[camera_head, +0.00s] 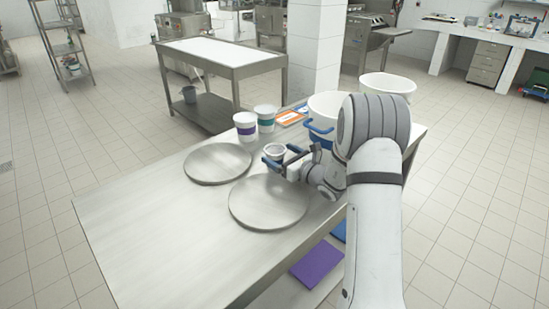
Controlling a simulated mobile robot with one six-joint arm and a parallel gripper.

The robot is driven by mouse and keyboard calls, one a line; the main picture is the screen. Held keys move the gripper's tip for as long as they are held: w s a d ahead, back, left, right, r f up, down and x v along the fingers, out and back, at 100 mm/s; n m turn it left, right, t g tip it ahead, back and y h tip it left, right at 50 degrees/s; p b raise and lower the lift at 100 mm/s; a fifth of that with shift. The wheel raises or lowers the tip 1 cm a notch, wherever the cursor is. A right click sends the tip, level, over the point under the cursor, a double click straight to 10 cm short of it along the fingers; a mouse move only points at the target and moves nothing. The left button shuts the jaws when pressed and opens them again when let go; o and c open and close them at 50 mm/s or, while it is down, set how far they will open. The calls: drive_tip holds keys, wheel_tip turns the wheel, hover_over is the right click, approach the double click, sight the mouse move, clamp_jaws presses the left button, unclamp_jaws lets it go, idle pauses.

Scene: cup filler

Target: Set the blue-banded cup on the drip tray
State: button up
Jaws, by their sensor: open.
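A small white cup (274,150) stands at my gripper, near the middle of the table. Its lower part is hidden behind the fingers, so I cannot make out its band. My gripper (284,157) has blue-tipped fingers and is open, with the cup at or between them; contact cannot be told. Two round grey metal discs lie on the table, a nearer one (268,206) just below the gripper and a farther one (217,164) to its left. Both look bare. I cannot tell which is the drip tray.
A purple-banded cup (245,129) and a teal-banded cup (265,120) stand behind. Large white tubs (326,103) (387,83) stand at the back right, the nearer with a blue handle. Orange-framed cards (287,119) lie between. The left front of the metal table (160,235) is clear.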

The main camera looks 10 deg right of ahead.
sight(275, 149)
drive_tip(key=shift+x, duration=1.55)
drive_tip(key=shift+c, duration=0.3)
drive_tip(key=c, duration=1.1)
drive_tip(key=shift+r, duration=0.55)
drive_tip(key=shift+s+d+r, duration=0.2)
drive_tip(key=shift+s+r, duration=0.05)
drive_tip(key=shift+r, duration=0.35)
drive_tip(key=shift+s+d+r, duration=0.2)
drive_tip(key=shift+s+r, duration=0.05)
drive_tip(key=shift+r, duration=0.3)
drive_tip(key=b+v, duration=0.1)
drive_tip(key=v, duration=1.5)
drive_tip(key=shift+s+d+b, duration=0.2)
drive_tip(key=shift+s+b, duration=0.1)
drive_tip(key=shift+s, duration=0.05)
